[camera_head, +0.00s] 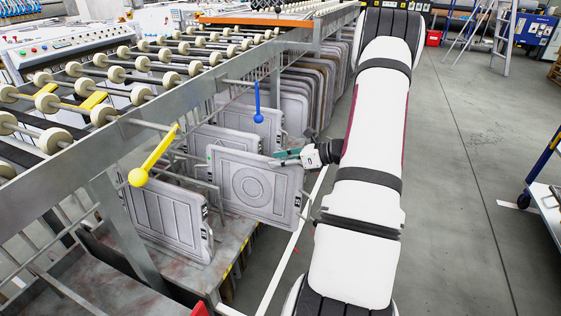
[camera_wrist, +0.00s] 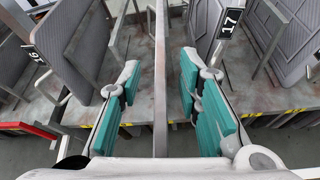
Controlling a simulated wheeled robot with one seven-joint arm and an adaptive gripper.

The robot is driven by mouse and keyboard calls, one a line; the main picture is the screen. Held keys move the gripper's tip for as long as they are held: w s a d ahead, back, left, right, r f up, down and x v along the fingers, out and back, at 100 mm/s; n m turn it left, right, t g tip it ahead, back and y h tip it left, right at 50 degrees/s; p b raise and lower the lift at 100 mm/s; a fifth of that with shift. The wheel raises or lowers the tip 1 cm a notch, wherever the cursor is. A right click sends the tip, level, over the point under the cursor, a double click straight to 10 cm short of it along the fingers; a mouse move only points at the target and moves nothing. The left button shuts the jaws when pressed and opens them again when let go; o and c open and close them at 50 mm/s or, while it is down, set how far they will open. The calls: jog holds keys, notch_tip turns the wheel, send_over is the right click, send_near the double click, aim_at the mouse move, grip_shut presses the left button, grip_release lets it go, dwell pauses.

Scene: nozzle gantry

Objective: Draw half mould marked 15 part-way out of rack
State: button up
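A grey half mould (camera_head: 254,188) with concentric rings on its face juts out of the rack in the head view. Its dark label is too small to read there. My gripper (camera_head: 283,157) is at its upper right edge. In the wrist view my gripper's teal finger pads (camera_wrist: 160,92) stand apart on both sides of a thin upright grey edge (camera_wrist: 160,45), with a gap on each side. That edge looks like the mould seen edge-on. The number 15 is not legible in either view.
A mould at the right carries label 17 (camera_wrist: 230,23); one at the left has a tilted label (camera_wrist: 37,63), perhaps 16. Other moulds (camera_head: 168,215) stand close by. Blue (camera_head: 258,104) and yellow (camera_head: 153,157) handles hang from the roller gantry (camera_head: 200,82).

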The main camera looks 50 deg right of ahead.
jog(key=v, duration=1.2)
dwell(0.5)
